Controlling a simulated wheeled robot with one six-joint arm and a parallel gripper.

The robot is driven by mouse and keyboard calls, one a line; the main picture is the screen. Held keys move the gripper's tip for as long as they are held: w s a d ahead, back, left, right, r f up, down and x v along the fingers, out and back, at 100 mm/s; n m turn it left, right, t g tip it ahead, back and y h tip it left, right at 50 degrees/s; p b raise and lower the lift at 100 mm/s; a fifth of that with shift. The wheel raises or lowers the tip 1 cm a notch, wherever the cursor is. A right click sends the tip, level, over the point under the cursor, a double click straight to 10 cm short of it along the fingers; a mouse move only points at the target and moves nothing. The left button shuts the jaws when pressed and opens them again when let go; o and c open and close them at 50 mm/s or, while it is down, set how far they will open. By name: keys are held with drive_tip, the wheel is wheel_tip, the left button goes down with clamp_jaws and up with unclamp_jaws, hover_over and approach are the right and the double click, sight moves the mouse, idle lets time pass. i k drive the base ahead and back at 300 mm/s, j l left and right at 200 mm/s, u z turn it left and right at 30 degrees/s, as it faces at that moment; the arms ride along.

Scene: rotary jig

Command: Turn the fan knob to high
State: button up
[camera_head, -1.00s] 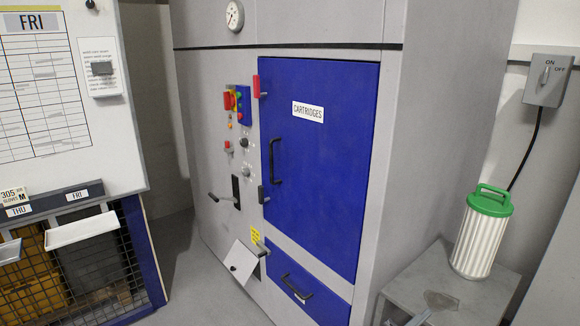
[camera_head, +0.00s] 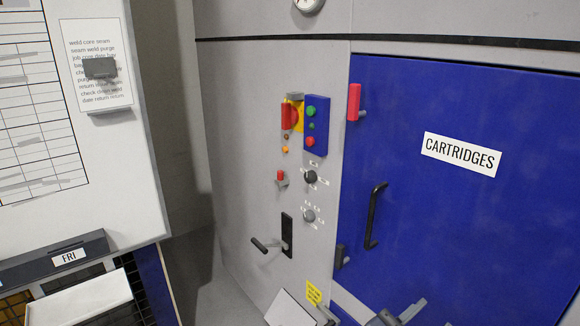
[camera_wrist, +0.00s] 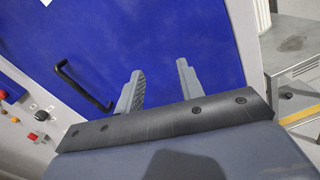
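Two small round knobs sit on the grey panel left of the blue door. The upper one is a black knob (camera_head: 310,177), and the lower one is a grey knob (camera_head: 308,215) with small white labels around it. The labels are too small to read, so I cannot tell which is the fan knob. My gripper (camera_head: 398,316) shows at the bottom edge of the head view, in front of the door and well below and right of both knobs. In the wrist view my gripper (camera_wrist: 159,82) has its two fingers apart with nothing between them.
The blue door (camera_head: 450,220) has a black handle (camera_head: 375,215). Near the knobs are a red rotary switch (camera_head: 290,116), a blue button box (camera_head: 316,125), a small red switch (camera_head: 281,178) and a protruding lever (camera_head: 268,245). An open flap (camera_head: 289,310) juts out below.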

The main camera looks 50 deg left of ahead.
sight(311, 176)
drive_tip(key=i+j, duration=0.1)
drive_tip(key=j, duration=1.15)
drive_tip(key=i+j, duration=0.15)
drive_tip(key=j, duration=0.45)
drive_tip(key=i+j, duration=0.1)
drive_tip(key=j, duration=0.55)
drive_tip(key=k+u, duration=0.05)
